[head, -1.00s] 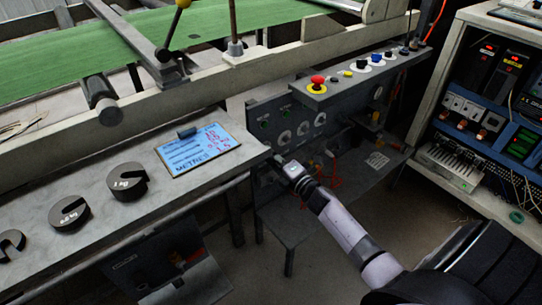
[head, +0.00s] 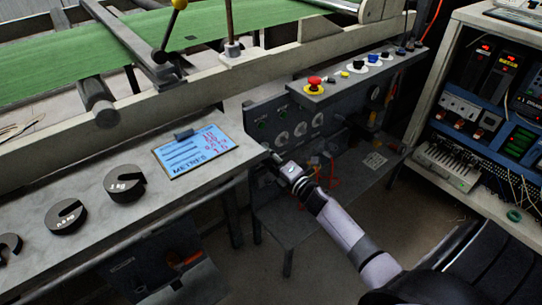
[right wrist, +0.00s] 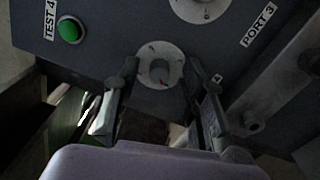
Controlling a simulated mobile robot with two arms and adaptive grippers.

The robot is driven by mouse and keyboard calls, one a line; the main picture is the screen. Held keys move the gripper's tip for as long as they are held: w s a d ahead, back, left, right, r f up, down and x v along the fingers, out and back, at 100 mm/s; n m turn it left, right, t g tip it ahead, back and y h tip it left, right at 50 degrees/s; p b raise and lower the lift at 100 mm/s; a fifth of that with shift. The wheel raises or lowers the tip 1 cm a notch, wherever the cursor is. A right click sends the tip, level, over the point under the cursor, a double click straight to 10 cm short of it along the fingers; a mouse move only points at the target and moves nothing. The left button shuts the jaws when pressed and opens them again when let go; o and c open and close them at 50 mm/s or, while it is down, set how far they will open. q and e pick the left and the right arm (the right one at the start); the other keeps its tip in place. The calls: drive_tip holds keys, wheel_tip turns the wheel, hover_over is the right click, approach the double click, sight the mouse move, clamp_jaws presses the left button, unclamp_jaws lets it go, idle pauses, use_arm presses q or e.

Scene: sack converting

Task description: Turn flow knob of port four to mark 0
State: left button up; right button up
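The port-four flow knob (right wrist: 160,72) is a grey round knob on a white dial (right wrist: 147,51), in the upper middle of the right wrist view. A small red mark shows at its lower edge; the dial's markings are too small to read. A label ending in 4 is partly hidden behind the right finger. My right gripper (right wrist: 160,80) is open, one finger on each side of the knob; contact cannot be made out. In the head view my right gripper (head: 274,160) is at the panel's lower left and hides this knob. My left gripper is not in view.
A green button (right wrist: 69,31) labelled TEST 4 and the PORT 3 dial (right wrist: 203,7) are close by. The panel (head: 262,106) carries several other dials. A red stop button (head: 314,82) sits on the ledge above. A bench with weights (head: 124,184) is at left.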

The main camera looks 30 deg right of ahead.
drive_tip(key=s+d, duration=0.1)
drive_tip(key=s, duration=1.1)
drive_tip(key=shift+f, duration=0.2)
